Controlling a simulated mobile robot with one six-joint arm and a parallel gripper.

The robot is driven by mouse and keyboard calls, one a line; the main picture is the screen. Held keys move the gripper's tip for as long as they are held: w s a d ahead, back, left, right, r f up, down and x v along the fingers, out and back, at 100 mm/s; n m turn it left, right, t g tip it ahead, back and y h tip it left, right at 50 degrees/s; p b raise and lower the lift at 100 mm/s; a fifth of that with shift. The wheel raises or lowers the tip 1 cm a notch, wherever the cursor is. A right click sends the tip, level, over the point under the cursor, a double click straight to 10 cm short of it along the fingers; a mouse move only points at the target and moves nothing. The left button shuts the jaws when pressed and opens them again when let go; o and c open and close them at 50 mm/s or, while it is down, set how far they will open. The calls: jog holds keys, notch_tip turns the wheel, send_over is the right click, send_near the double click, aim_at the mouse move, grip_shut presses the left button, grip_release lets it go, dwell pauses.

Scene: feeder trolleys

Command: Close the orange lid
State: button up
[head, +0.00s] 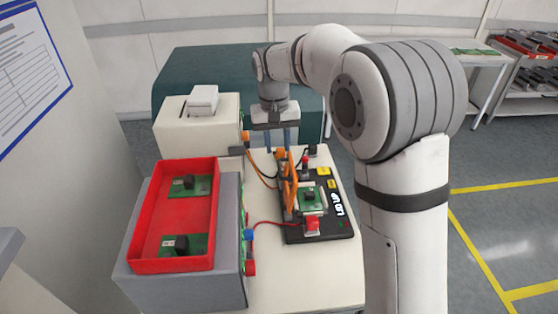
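The orange lid (290,182) stands raised, close to upright, on the black test fixture (323,233). Its edge faces me, so it looks like a narrow orange frame. A green circuit board (313,198) with a black part on it sits in the fixture, uncovered, to the right of the lid. My gripper (278,150) points down behind and slightly left of the lid. Its two fingers are apart with nothing visible between them. The lid's top partly overlaps the area near the fingertips, and I cannot tell whether they touch it.
A red tray (142,220) with two green boards sits on a grey box at the left. A white box (200,138) stands behind it. Orange, black and red cables run to the fixture. The white table's front (300,285) is clear.

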aim_at(280, 169)
jog(key=f, duration=0.4)
jog(key=f+p, duration=0.1)
jog(key=f, duration=0.2)
jog(key=shift+d+f, duration=0.1)
jog(key=shift+d, duration=0.15)
jog(key=shift+c, duration=0.2)
grip_shut()
